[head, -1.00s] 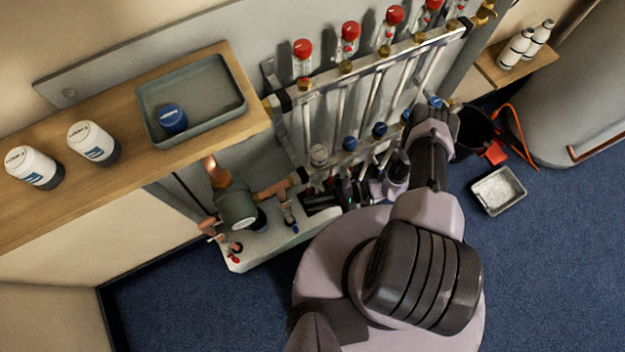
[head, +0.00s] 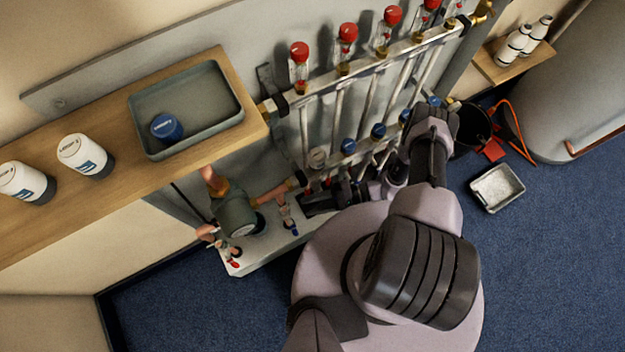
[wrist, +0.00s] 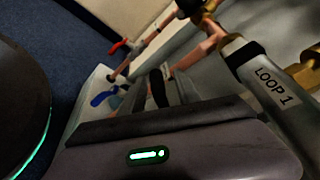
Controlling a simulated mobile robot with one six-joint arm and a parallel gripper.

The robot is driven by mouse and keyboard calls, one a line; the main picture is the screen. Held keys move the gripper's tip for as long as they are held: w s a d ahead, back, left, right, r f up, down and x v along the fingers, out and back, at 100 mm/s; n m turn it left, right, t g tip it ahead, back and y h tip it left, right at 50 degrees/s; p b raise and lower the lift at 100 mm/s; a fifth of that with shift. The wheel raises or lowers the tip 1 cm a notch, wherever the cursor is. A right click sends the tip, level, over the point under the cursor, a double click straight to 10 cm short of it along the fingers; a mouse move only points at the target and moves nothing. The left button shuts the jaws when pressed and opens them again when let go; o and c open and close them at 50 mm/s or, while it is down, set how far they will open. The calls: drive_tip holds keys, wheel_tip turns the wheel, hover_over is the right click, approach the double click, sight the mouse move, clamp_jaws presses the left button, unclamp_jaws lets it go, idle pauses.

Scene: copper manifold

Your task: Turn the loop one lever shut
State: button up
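In the wrist view, a grey manifold bar labelled LOOP 1 (wrist: 272,86) runs along the right, close to my gripper. My gripper (wrist: 160,88) points away from the camera there; its dark finger parts show, but the gap between them is unclear. In the head view my gripper (head: 318,200) is a dark shape low at the manifold's left end, partly hidden by my arm. A red lever (wrist: 118,47) and a blue lever (wrist: 101,98) show beyond it in the wrist view. I cannot tell which lever belongs to loop one.
The manifold's upper bar (head: 385,64) carries several red-capped gauges; blue caps line the lower bar. A green-grey pump (head: 236,214) stands left of my gripper. A wooden shelf (head: 60,215) with bottles and a tray (head: 150,148) is at left. A black bucket (head: 471,130) stands at right.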

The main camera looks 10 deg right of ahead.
drive_tip(key=d+r, duration=0.3)
drive_tip(key=d, duration=1.4)
drive_tip(key=shift+s, duration=0.15)
drive_tip(key=shift+d, duration=0.15)
